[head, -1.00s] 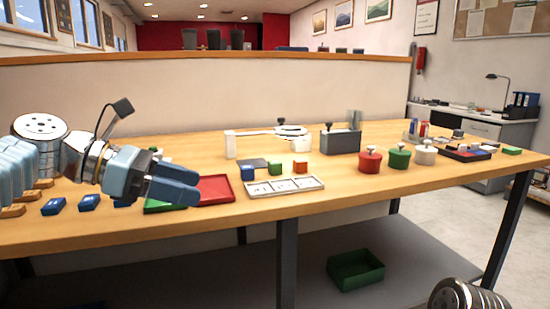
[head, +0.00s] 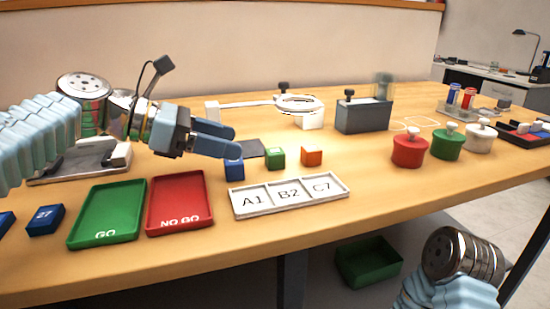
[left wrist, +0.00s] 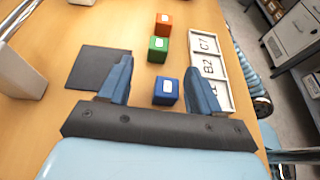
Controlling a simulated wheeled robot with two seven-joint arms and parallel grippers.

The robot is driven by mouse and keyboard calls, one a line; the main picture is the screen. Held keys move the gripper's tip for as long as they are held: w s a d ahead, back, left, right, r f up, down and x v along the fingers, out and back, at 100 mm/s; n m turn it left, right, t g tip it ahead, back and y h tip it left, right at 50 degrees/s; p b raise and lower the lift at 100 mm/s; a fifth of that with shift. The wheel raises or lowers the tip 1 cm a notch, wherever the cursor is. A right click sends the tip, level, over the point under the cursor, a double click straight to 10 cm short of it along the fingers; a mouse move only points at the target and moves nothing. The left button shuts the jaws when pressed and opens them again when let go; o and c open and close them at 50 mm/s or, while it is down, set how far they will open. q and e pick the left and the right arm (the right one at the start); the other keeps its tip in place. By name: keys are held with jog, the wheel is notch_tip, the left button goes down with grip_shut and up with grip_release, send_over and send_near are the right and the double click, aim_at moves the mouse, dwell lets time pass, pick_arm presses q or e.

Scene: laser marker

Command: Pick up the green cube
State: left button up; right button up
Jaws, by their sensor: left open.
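The green cube (head: 275,157) sits on the table between a blue cube (head: 234,169) and an orange cube (head: 312,156). In the left wrist view the green cube (left wrist: 158,49) has a white label on top and lies beyond the fingertips. My left gripper (head: 232,141) is open and empty above the table, left of the green cube and close over the blue cube. In the left wrist view the blue cube (left wrist: 166,91) lies between the spread fingers, nearer the right one. My right arm shows at the bottom right of the head view, but its gripper is out of view.
A white tray (head: 239,208) marked A1, B2, C7 lies in front of the cubes. A dark pad (left wrist: 98,68) lies beside them. Green GO (head: 75,236) and red NO GO (head: 153,222) trays lie to the left. A magnifier (head: 299,104) and grey box (head: 363,117) stand behind.

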aim_at(272, 151)
pick_arm(q)
jog(key=x, duration=0.7)
jog(key=shift+w+d+r, duration=0.1)
jog(key=shift+w+d, duration=0.05)
jog(key=c, duration=1.1)
